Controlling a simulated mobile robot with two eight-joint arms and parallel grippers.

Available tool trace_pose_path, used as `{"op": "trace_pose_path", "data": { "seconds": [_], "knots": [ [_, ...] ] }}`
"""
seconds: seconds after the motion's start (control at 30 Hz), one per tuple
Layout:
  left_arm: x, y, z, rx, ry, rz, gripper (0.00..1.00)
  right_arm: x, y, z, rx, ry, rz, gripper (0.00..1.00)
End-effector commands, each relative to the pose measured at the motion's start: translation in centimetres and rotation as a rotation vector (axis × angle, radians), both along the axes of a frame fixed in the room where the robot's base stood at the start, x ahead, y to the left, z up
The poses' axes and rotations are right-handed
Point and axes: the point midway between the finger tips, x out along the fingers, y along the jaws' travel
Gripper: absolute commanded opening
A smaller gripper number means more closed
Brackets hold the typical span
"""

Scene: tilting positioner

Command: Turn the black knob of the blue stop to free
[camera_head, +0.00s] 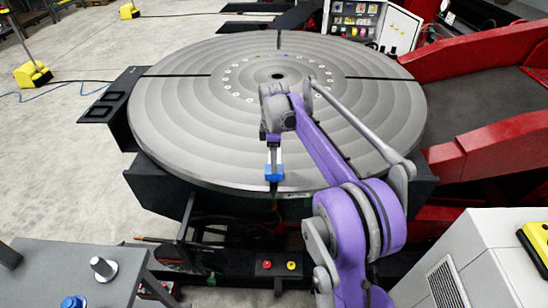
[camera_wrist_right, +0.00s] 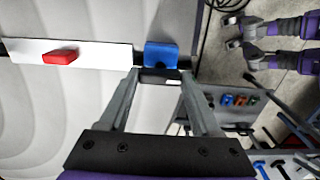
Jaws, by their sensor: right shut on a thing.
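The blue stop (camera_head: 274,173) sits at the near rim of the big round grey table (camera_head: 180,120). In the right wrist view the blue stop (camera_wrist_right: 161,54) stands at the end of a white strip (camera_wrist_right: 100,50). My right gripper (camera_wrist_right: 160,76) is at the stop, its two fingers closed in on the dark knob (camera_wrist_right: 160,75) below the blue block. The fingers and the blue block cover most of the knob, so its turned position cannot be read. My right arm reaches in from the lower right in the head view. My left gripper does not show.
A red block (camera_wrist_right: 60,57) sits on the white strip, left of the blue stop. A control box with a red and a yellow button (camera_head: 278,265) hangs below the table. A grey bench (camera_head: 60,275) is at lower left, and a white cabinet (camera_head: 470,260) at lower right.

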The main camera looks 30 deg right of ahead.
Motion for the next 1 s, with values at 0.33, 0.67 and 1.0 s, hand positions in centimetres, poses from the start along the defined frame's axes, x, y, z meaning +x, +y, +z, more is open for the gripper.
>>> {"op": "trace_pose_path", "data": {
  "seconds": [0.33,0.67,1.0],
  "knots": [
    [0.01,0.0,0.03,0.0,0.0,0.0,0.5,-0.04,0.03,-0.04,0.001,0.002,0.016,0.09],
    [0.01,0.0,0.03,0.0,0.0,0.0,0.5,-0.03,0.03,-0.03,0.001,0.001,0.015,0.95],
    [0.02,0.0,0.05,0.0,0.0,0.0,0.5,0.0,0.01,0.24,0.0,0.0,0.015,0.95]
  ]
}}
